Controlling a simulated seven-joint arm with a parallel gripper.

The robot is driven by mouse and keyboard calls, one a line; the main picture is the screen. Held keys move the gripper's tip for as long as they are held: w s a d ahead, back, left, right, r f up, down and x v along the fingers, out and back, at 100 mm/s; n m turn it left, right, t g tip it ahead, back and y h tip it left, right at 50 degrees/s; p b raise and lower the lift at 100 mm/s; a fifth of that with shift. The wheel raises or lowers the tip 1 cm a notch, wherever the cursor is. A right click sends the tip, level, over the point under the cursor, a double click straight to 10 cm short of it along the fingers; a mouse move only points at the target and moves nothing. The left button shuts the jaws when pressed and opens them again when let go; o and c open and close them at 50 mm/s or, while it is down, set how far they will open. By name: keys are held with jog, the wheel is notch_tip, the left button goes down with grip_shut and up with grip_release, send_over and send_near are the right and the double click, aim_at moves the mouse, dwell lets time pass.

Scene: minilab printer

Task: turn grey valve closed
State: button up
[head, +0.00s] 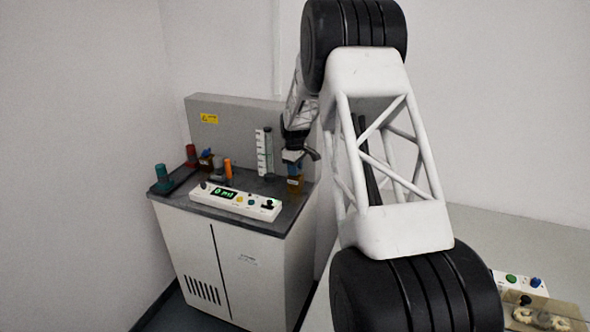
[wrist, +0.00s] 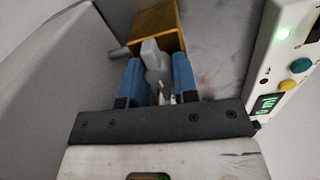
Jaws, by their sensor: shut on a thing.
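The grey valve's handle (wrist: 153,62) stands between the two blue fingers of my gripper (wrist: 157,82) in the wrist view. The fingers are closed on the handle, one on each side. Behind it is a brass-coloured block (wrist: 158,22) with a short grey pipe stub at its left. In the head view my gripper (head: 294,157) reaches down at the right end of the machine's top, just above the brass-coloured block (head: 295,186). The grey handle is hidden there by my gripper.
A white control panel (head: 232,201) with a green display lies along the machine's front edge. Teal (head: 163,173), red (head: 191,152), orange (head: 228,169) and grey (head: 217,165) upright parts stand to the left. A clear tube (head: 268,152) with a white scale stands left of my gripper.

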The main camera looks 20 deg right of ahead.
jog(key=o, duration=0.9)
jog(key=shift+r, duration=0.1)
jog(key=shift+a+r, duration=0.1)
jog(key=shift+r, duration=3.75)
jog(key=shift+s, duration=0.1)
